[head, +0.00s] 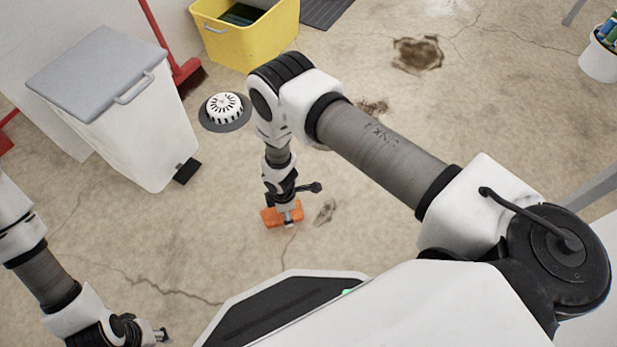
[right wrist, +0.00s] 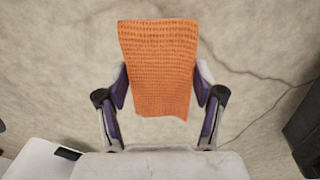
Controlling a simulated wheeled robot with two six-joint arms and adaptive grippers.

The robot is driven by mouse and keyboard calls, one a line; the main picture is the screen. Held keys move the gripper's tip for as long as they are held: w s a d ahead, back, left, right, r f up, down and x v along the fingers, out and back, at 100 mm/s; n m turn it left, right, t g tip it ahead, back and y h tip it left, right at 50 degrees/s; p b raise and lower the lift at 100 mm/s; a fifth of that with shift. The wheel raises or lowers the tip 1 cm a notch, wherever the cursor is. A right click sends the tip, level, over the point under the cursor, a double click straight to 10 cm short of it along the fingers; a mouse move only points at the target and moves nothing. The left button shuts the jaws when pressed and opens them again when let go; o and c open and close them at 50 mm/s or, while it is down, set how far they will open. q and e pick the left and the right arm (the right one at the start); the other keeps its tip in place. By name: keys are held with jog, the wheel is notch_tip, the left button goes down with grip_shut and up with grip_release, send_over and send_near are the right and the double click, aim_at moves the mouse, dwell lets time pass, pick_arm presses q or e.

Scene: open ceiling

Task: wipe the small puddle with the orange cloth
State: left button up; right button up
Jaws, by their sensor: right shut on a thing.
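The orange cloth (head: 270,217) is held by my right gripper (head: 288,212), low over the floor in the middle of the head view. In the right wrist view the cloth (right wrist: 158,60) is a textured rectangle between the two fingers of my right gripper (right wrist: 160,88). I cannot tell whether it touches the floor. No clear wet puddle shows. A small dark mark (head: 326,212) lies just right of the cloth. A brown stain (head: 416,54) and a smaller one (head: 372,107) lie farther back. My left gripper (head: 160,335) is at the lower left, away from the cloth; its opening is unclear.
A white lidded bin (head: 125,130) with a pedal stands at left. A white bucket (head: 600,60) stands far right.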

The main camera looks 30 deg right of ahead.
jog(key=shift+r+p, duration=1.35)
jog(key=shift+r, duration=0.55)
